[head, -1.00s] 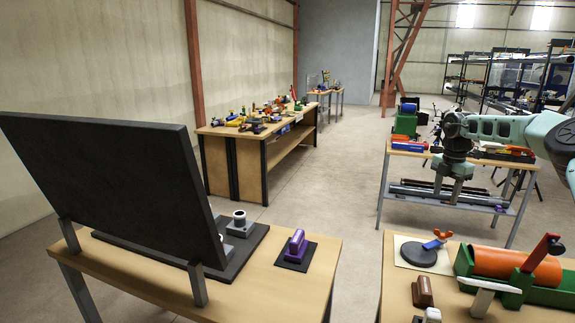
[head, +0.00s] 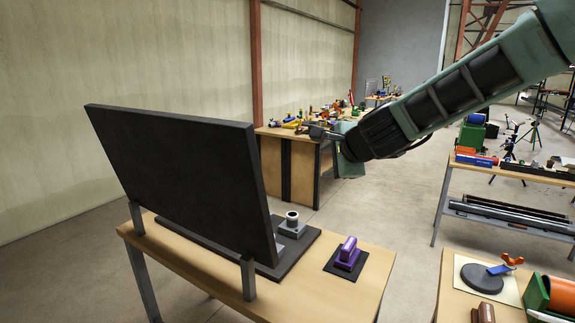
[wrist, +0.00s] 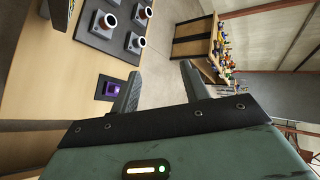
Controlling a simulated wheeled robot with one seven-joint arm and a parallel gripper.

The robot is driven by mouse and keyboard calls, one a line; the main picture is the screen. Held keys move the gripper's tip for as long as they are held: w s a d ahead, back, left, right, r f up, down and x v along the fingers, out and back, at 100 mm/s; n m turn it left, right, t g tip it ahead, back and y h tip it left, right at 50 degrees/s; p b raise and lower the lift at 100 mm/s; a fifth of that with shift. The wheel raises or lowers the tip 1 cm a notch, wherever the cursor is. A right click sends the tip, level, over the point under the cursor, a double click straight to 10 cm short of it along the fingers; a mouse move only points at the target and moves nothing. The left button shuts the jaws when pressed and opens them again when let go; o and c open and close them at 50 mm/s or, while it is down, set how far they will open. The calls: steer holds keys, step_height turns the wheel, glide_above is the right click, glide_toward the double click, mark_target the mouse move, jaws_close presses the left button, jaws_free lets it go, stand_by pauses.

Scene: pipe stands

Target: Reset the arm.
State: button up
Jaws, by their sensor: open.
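My arm reaches in from the upper right of the head view. My gripper (head: 322,133) is held in the air behind and above the near table (head: 345,275). In the wrist view my gripper (wrist: 160,84) has its two dark fingers spread well apart, with nothing between them. A purple-handled block (head: 347,254) sits on a small dark pad on the near table, below and apart from the gripper; it also shows in the wrist view (wrist: 112,88), beside the left finger.
A large dark upright panel (head: 185,185) stands on the near table. Grey blocks with white-rimmed cylinders (head: 292,222) sit on a dark board behind it. A cluttered workbench (head: 300,160) stands farther back. Another table (head: 500,175) is at right. Open floor (head: 400,215) lies between them.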

steer(key=s+a+f+n+g, duration=0.2)
steer(key=s+n, duration=0.3)
steer(key=s, duration=0.3)
steer(key=s+a+f+n+g+y, duration=0.1)
steer(key=s+a+f+n+g, duration=0.2)
steer(key=s, duration=0.4)
steer(key=s+a+f+n+g, duration=0.1)
steer(key=s+a+n+g, duration=0.1)
steer(key=s+n, duration=0.5)
steer(key=s+d+f+n+g+h, duration=0.2)
steer(key=s+d+f+n, duration=0.1)
steer(key=s, duration=0.7)
steer(key=s+d+f+n+g+h, duration=0.1)
steer(key=s+d+f+n+h, duration=0.1)
steer(key=s+d+n, duration=0.3)
steer(key=s+d+f, duration=0.1)
steer(key=s+d, duration=0.2)
steer(key=s, duration=0.2)
steer(key=shift+d+g+h, duration=0.25)
steer(key=shift+g+h, duration=0.15)
